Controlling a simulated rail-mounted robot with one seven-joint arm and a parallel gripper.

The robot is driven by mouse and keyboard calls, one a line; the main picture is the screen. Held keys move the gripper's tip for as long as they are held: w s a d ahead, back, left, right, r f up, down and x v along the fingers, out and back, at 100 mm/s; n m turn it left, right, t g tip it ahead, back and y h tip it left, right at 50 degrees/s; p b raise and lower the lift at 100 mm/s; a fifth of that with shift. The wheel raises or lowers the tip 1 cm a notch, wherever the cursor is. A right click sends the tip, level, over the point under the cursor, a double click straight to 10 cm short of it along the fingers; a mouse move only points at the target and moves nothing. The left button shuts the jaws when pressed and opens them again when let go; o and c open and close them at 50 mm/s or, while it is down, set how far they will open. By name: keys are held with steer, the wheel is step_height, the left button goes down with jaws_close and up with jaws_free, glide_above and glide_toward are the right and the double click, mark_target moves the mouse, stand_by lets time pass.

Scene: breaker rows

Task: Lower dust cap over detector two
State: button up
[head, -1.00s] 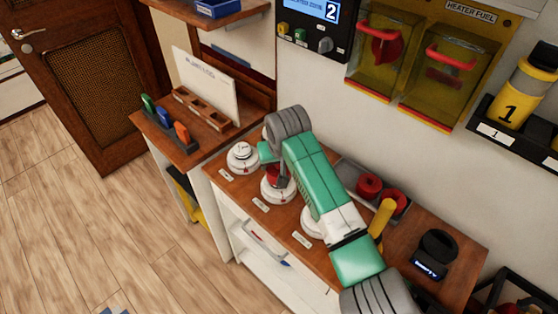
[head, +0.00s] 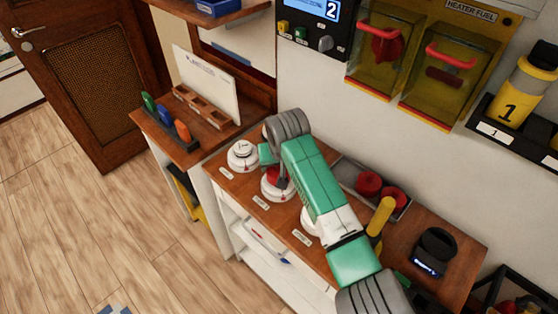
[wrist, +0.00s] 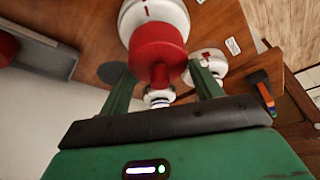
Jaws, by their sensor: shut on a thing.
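A red dust cap (head: 273,179) is over the middle white detector (head: 277,193) on the wooden counter. My gripper (head: 281,171) reaches down from above and is shut on the cap's top knob. In the wrist view, the red cap (wrist: 158,45) sits against the white detector body (wrist: 150,12), with its knob between my green fingers (wrist: 163,80). I cannot tell whether the cap is fully down on the detector. My gripper and wrist hide part of the cap in the head view.
One white detector (head: 242,155) stands to the left, and another (head: 309,222) is partly behind my arm. A grey tray (head: 345,170) at the back holds red caps (head: 368,184). A yellow cylinder (head: 381,214) and a black device (head: 434,250) stand to the right.

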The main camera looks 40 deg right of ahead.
steer(key=shift+f, duration=0.85)
steer(key=o, duration=1)
steer(key=shift+o, duration=0.2)
steer(key=v, duration=0.8)
steer(key=shift+b, duration=0.3)
steer(key=shift+f, duration=0.1)
